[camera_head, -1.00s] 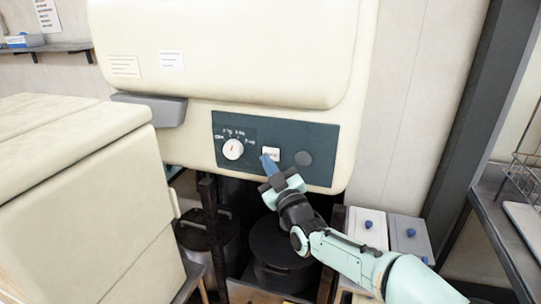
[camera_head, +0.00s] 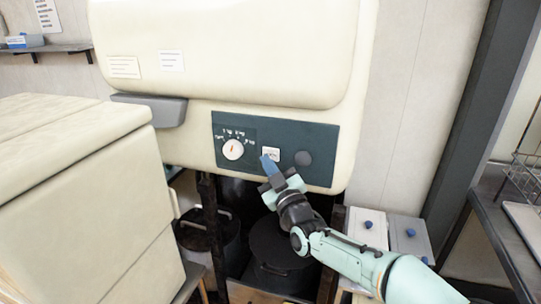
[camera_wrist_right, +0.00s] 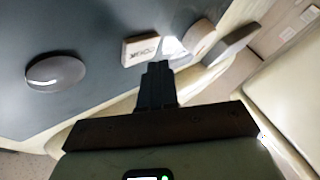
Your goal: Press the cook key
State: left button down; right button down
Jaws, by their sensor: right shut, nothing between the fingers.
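The cook key (camera_head: 271,153) is a small white rectangular key on the dark panel (camera_head: 322,140) of the cream machine. In the right wrist view the shut fingers (camera_wrist_right: 157,72) are just below the key. I cannot tell whether they touch it. My left gripper is not in view.
A white dial (camera_head: 233,149) is left of the key, and a dark round knob (camera_head: 303,158) is to its right. Dark pots (camera_head: 282,255) stand below the machine. A cream cabinet (camera_head: 90,200) fills the left. Boxes with blue knobs (camera_head: 369,232) stand at lower right.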

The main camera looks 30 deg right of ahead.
dwell(0.8)
jog(key=shift+w+d+b, duration=0.25)
jog(key=shift+d+b, duration=0.05)
jog(key=shift+d, duration=0.05)
jog(key=shift+w+d, duration=0.3)
jog(key=shift+d, duration=0.05)
dwell(0.7)
jog(key=shift+s+a+b, duration=0.55)
jog(key=shift+a+b, duration=0.1)
jog(key=shift+b, duration=0.15)
